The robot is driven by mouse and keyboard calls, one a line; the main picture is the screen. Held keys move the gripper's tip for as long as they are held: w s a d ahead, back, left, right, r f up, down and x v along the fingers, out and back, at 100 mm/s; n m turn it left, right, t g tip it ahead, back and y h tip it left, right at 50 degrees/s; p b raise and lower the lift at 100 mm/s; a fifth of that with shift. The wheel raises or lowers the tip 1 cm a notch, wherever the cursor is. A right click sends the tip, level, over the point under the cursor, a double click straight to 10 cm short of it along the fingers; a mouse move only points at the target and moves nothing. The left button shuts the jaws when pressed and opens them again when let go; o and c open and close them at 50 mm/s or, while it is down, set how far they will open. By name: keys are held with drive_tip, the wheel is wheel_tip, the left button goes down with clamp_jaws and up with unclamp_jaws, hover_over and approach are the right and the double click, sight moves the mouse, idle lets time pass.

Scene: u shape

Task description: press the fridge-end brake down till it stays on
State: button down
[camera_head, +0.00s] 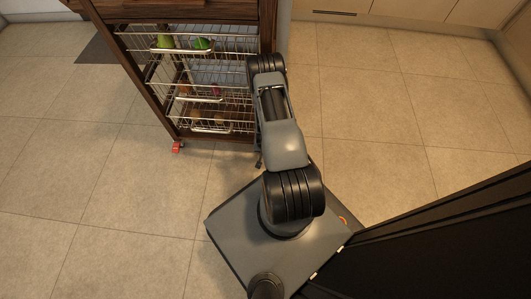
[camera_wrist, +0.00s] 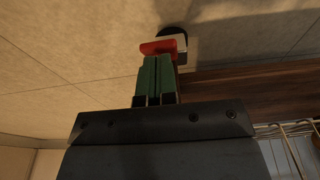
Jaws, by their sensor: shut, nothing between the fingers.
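The red brake pedal (camera_wrist: 158,47) sits on a caster with a whitish housing (camera_wrist: 181,44) and a black wheel (camera_wrist: 173,32), at the trolley's lower wooden edge in the wrist view. My gripper (camera_wrist: 158,60) has green fingers pressed together, with nothing between them. Its fingertips are right at the pedal's near edge; I cannot tell if they touch. In the head view my arm hides this pedal and my gripper. Another red brake (camera_head: 177,146) shows at the trolley's lower left corner, away from my arm.
The wooden trolley (camera_head: 150,90) holds wire baskets (camera_head: 205,75) with food items. A large dark cabinet-like body (camera_head: 430,245), perhaps the fridge, stands at the lower right. Tiled floor is free to the left and upper right. A dark mat (camera_head: 98,48) lies behind left.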

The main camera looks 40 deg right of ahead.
drive_tip(key=shift+f, duration=0.45)
drive_tip(key=shift+r, duration=0.15)
wheel_tip(320, 180, up, 9)
drive_tip(key=p, duration=0.6)
drive_tip(key=shift+p, duration=0.3)
idle(0.4)
